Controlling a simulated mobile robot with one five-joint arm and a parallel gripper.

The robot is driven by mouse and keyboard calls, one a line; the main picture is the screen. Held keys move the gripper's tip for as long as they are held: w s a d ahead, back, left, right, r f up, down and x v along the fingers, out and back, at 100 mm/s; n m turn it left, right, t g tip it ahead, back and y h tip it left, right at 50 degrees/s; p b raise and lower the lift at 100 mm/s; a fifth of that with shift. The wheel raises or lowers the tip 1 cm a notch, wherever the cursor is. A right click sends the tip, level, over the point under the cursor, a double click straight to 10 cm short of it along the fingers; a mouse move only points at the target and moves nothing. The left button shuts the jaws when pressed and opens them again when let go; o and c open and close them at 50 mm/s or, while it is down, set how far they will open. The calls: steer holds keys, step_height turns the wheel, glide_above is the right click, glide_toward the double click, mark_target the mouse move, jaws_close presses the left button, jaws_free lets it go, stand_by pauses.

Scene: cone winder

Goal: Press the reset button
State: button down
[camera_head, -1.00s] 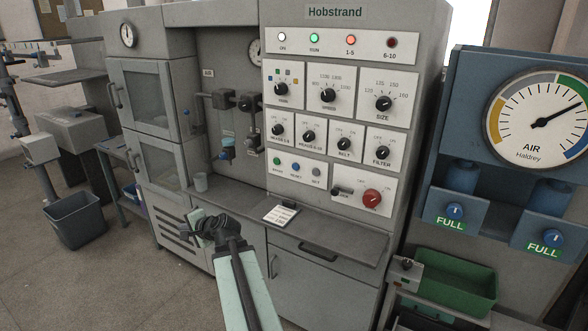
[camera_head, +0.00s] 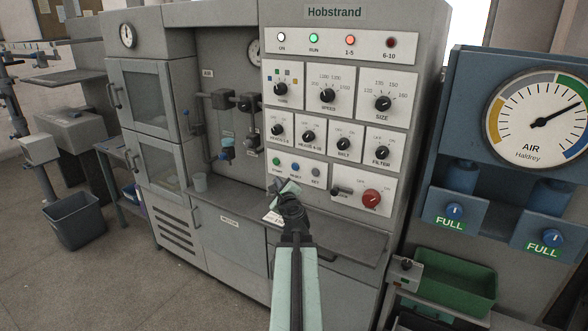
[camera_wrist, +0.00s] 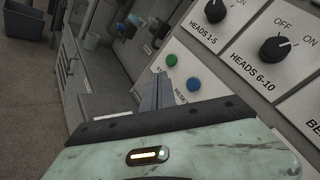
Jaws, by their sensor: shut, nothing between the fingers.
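The reset button is the blue round button (camera_head: 295,166) on a white panel of the winder's control face. It also shows in the wrist view (camera_wrist: 193,84), with the partly hidden word RESET beside it. A green button (camera_head: 277,161) is to its left and a grey button (camera_head: 315,171) to its right.
Knob panels, such as HEADS 1-5 (camera_wrist: 198,25), sit above the buttons. A red knob (camera_head: 371,197) and a dark lever switch (camera_head: 340,190) are to the right. A grey ledge (camera_head: 345,236) juts out below, with a white card (camera_head: 272,217) on it, partly behind my gripper.

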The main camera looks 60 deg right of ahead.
mark_target(295, 167)
steer(key=shift+d, duration=0.1)
steer(key=d, duration=0.8)
steer(key=shift+d, duration=0.3)
steer(key=shift+d, duration=0.1)
stand_by(1.6)
steer(key=shift+d, duration=0.3)
steer(key=shift+d, duration=0.45)
stand_by(0.5)
steer(key=shift+a, duration=0.9)
steer(key=shift+a, duration=0.1)
